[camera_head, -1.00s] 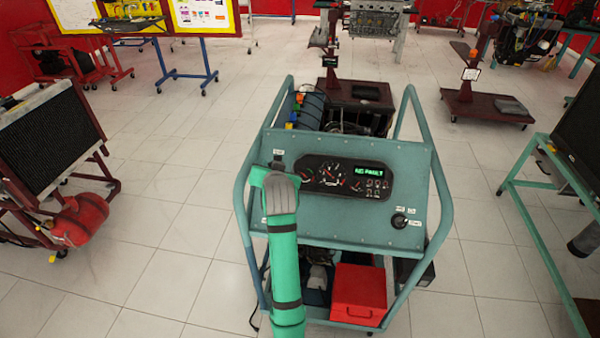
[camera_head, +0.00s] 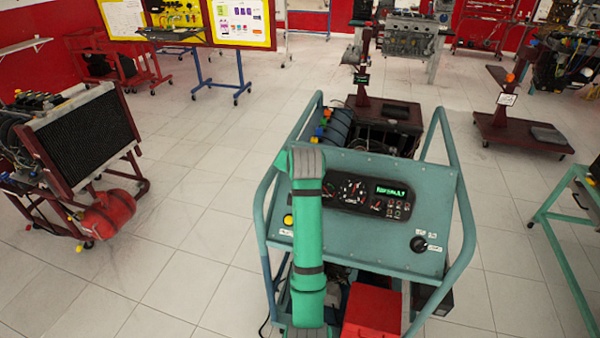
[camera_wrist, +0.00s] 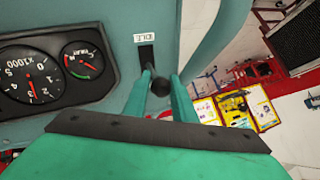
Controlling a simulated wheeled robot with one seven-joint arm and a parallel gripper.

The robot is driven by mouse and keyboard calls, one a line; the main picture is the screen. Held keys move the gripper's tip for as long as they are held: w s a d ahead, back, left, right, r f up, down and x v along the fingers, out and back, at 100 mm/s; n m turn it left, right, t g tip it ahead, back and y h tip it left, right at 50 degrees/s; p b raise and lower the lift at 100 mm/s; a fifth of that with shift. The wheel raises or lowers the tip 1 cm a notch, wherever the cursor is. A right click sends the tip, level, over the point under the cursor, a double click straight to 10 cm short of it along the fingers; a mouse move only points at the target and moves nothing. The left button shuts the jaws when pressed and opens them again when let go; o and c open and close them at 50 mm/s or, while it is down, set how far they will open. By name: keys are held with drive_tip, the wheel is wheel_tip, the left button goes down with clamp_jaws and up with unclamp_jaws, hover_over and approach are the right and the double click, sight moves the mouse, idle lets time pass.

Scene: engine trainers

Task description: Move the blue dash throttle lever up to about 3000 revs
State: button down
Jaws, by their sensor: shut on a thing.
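The teal engine trainer's panel (camera_head: 405,228) carries a throttle slot (camera_wrist: 146,52) with an IDLE label at its end in the wrist view. A lever with a dark round knob (camera_wrist: 159,87) stands out there; no blue shows on it. My gripper (camera_wrist: 161,80) is shut on this lever, one finger on each side. In the wrist view the rev counter (camera_wrist: 30,80), marked x1000, is at the left; its needle appears to point near 3, but the dial is small. In the head view my green arm hides the lever and gripper.
The gauge cluster (camera_head: 368,196) with a green-lit display sits right of my arm. A yellow button (camera_head: 288,219) and a black rotary knob (camera_head: 418,244) are on the panel. Teal tube rails frame it, and a red box (camera_head: 373,310) sits below.

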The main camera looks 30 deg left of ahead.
drive_tip(key=shift+s+a+r, duration=0.1)
drive_tip(key=shift+a+r, duration=0.1)
drive_tip(key=shift+a, duration=0.2)
drive_tip(key=c, duration=1.5)
unclamp_jaws()
drive_tip(key=shift+f, duration=0.1)
drive_tip(key=shift+d, duration=0.15)
drive_tip(key=shift+d, duration=0.1)
drive_tip(key=v, duration=1)
drive_tip(key=shift+s+r, duration=0.2)
drive_tip(key=shift+r, duration=0.05)
